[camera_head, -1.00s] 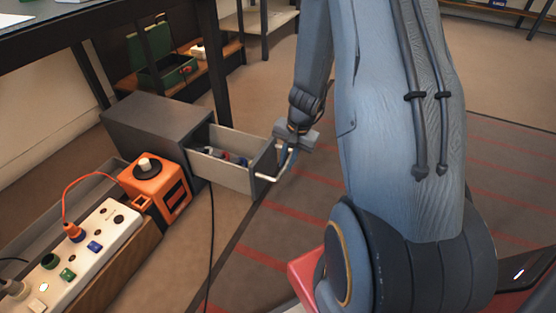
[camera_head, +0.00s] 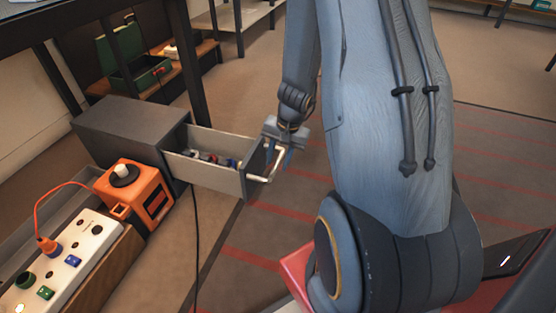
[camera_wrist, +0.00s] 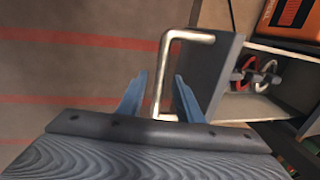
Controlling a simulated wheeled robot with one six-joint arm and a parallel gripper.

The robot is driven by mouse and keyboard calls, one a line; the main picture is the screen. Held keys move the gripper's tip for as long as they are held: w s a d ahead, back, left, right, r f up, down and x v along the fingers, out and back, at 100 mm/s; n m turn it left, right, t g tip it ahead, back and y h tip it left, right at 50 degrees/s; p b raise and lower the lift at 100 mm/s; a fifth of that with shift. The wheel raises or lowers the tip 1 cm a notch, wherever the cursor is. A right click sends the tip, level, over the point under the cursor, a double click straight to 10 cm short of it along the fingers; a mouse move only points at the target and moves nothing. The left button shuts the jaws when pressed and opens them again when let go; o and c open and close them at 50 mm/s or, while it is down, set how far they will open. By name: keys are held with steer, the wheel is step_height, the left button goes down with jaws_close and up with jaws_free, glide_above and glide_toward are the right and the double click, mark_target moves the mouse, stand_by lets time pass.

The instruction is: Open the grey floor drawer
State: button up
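The grey floor drawer (camera_head: 212,178) stands pulled well out of its dark grey cabinet (camera_head: 130,132), with several small red, blue and dark items inside. Its pale bent-bar handle (camera_head: 262,179) sticks out from the drawer front. In the wrist view, the handle (camera_wrist: 160,82) runs between the two blue fingers of my gripper (camera_wrist: 160,74), with a visible gap on each side. My gripper (camera_head: 279,157) is open around the handle, just in front of the drawer. Part of the handle is hidden behind the fingers in the head view.
An orange box with a knob (camera_head: 140,195) stands beside the cabinet. A white power strip (camera_head: 60,262) lies at lower left, and a black cable (camera_head: 196,240) runs along the floor. A dark table leg (camera_head: 190,75) rises behind the drawer. Striped mat (camera_head: 258,228) lies in front.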

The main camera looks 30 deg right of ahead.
step_height(320, 180, up, 8)
steer(key=s+d+p, duration=0.1)
steer(key=p, duration=0.4)
steer(key=shift+f, duration=0.15)
stand_by(0.4)
